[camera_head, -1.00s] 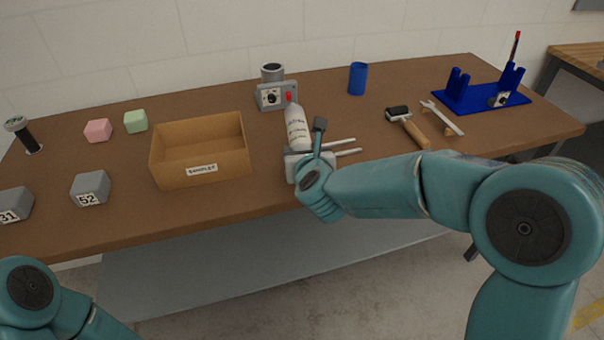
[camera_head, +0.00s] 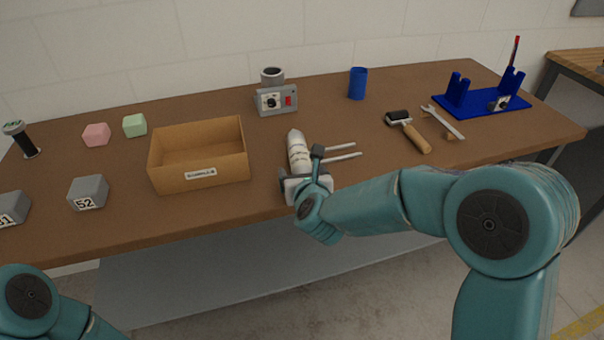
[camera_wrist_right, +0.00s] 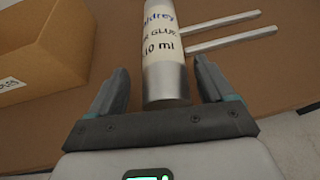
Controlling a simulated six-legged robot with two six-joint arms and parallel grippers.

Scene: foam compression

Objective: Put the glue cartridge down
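The glue cartridge (camera_head: 298,150), a white tube with dark lettering and a grey end, lies near the table's front edge, pointing away from me. In the right wrist view the cartridge (camera_wrist_right: 165,52) is between the two fingers of my right gripper (camera_wrist_right: 160,68). The fingers are spread, with a gap showing on each side of it. In the head view my right gripper (camera_head: 300,176) is at the cartridge's near end and partly hides it. My left gripper is out of view; only part of that arm shows.
Two pale rods (camera_head: 338,148) lie just right of the cartridge on the brown table (camera_head: 230,105). A cardboard box (camera_head: 197,178) stands to the left. A grey device (camera_head: 272,99) and a blue cup (camera_head: 357,83) stand behind; a roller (camera_head: 415,139) lies right.

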